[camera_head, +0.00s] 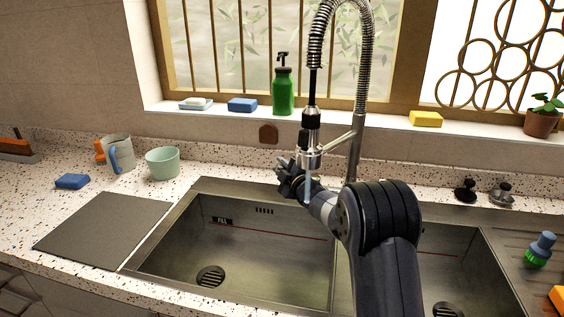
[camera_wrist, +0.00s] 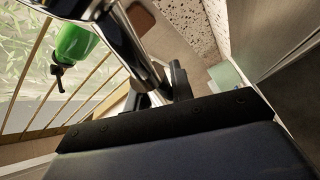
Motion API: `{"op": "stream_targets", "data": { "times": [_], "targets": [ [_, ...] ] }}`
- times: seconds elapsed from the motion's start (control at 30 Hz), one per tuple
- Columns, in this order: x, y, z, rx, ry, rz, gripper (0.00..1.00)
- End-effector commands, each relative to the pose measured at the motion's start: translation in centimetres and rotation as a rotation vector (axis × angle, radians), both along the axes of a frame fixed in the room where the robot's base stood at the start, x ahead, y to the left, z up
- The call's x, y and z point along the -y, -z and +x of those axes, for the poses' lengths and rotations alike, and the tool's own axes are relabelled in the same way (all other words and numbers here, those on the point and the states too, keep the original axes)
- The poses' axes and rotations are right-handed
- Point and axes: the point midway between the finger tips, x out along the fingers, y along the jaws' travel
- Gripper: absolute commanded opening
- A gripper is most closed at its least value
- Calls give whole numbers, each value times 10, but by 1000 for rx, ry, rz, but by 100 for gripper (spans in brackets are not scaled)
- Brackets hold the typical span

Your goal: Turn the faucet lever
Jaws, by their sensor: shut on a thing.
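The tall chrome faucet (camera_head: 357,150) stands behind the sink, with a coiled spring hose and a hanging spray head (camera_head: 310,135). A thin pale lever-like piece (camera_head: 308,190) hangs below the head, close to my wrist. My gripper (camera_head: 288,178) is beside the lower end of the spray head, above the left basin's back edge. In the wrist view a shiny metal tube (camera_wrist: 130,45) of the faucet runs down between my fingers (camera_wrist: 163,90), which are shut on it. I cannot tell whether the gripped part is the lever itself.
A green soap bottle (camera_head: 283,92) stands on the window sill; it also shows in the wrist view (camera_wrist: 76,42). A green cup (camera_head: 162,162) and a mug (camera_head: 117,152) stand at left. The left basin (camera_head: 230,250) is empty.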

Motion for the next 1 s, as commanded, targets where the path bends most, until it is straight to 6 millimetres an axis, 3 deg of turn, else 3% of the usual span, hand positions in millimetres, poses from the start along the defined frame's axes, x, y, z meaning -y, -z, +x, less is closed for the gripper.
{"op": "stream_targets", "data": {
  "times": [0.53,0.57,0.6,0.8,1.0],
  "targets": [
    [-1,0,-8,-1,-76,1,0],
    [-1,0,-8,-1,-76,1,24],
    [-1,0,-8,-1,-76,1,27],
    [-1,0,-8,-1,-76,1,44],
    [-1,0,-8,-1,-75,0,44]
  ]
}}
